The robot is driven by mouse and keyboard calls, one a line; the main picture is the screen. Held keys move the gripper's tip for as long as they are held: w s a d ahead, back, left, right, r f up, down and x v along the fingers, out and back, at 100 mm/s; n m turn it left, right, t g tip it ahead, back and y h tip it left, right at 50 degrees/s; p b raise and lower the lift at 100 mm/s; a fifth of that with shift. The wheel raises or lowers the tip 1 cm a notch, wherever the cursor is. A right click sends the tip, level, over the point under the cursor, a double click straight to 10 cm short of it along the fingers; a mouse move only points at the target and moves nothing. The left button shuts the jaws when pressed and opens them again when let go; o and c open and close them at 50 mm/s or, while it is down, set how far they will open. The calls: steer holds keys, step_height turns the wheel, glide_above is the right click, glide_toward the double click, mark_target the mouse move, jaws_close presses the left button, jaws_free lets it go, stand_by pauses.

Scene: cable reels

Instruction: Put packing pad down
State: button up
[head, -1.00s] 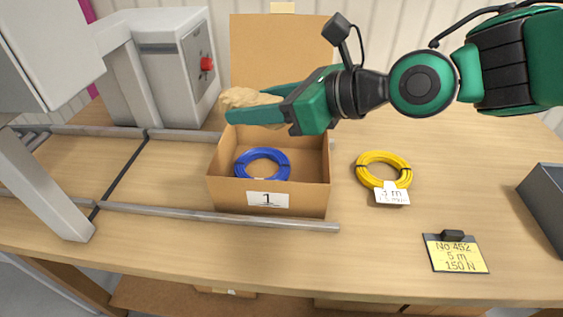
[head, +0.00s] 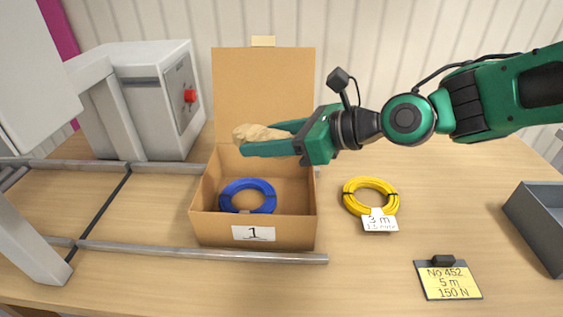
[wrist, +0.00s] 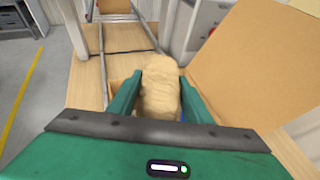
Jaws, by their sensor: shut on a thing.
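The packing pad (head: 262,133) is a crumpled tan bundle, held between the fingers of my gripper (head: 268,139). In the wrist view the pad (wrist: 160,88) sits between the two green fingers (wrist: 160,100). My gripper is shut on it above the back part of the open cardboard box (head: 216,232), which is labelled 1. A blue cable coil (head: 247,196) lies inside the box, below and in front of the pad. The pad hides part of the box's back inside wall.
A yellow cable coil (head: 370,197) with a 3 m tag lies right of the box. A yellow card (head: 449,280) and a grey tray (head: 541,220) are further right. Metal rails (head: 200,252) run at the left and front. The box lid (head: 263,85) stands upright behind.

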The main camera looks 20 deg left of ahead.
steer(key=w+d+f, duration=0.2)
steer(key=w+f, duration=0.3)
steer(key=f, duration=0.2)
steer(key=shift+d+f, duration=0.15)
steer(key=shift+f, duration=0.6)
steer(key=o, duration=1)
steer(key=v, duration=0.6)
steer(key=r+v, duration=0.1)
steer(key=v, duration=0.5)
steer(key=shift+r, duration=0.15)
steer(key=shift+d, duration=0.1)
